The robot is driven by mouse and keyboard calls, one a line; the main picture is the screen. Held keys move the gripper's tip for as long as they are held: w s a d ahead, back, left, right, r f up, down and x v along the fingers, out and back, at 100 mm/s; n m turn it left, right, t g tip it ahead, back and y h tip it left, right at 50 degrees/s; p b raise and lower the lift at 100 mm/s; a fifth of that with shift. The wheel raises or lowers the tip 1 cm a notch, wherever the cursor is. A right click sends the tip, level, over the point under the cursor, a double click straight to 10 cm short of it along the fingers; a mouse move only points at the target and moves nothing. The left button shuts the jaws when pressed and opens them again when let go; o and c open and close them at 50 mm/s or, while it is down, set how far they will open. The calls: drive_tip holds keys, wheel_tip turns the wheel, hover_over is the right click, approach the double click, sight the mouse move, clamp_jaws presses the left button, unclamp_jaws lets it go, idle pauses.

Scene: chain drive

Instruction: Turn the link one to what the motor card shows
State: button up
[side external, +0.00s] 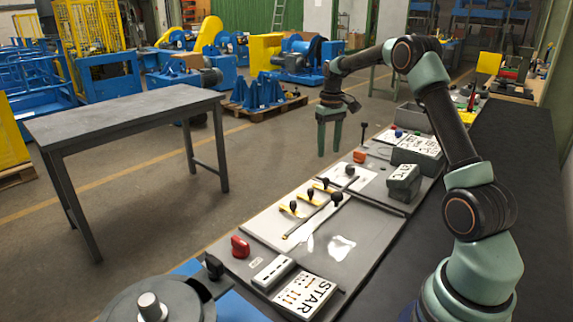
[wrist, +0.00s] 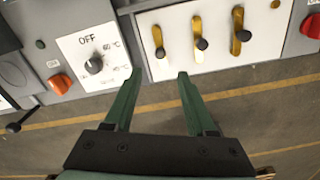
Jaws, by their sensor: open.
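The card lettered START (side external: 305,295) lies at the near end of the panel, with orange and black marks under the word, too small to read. Three black-knobbed levers in yellow slots stand on a white plate (side external: 272,231); which one is link one I cannot tell. In the wrist view they are the left lever (wrist: 160,53), the middle lever (wrist: 202,44) and the right lever (wrist: 244,35).
A dial marked OFF (wrist: 94,65), an orange knob (wrist: 61,84) and a red knob (wrist: 312,26) flank the levers. A long rod (side external: 312,220) with a black knob rises beside them. A grey box (side external: 403,183) stands further along. Open floor lies beyond the panel.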

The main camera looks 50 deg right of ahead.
sight(327, 178)
wheel_tip(327, 178, down, 10)
drive_tip(key=shift+f, duration=0.15)
idle(0.3)
clamp_jaws()
idle(1.4)
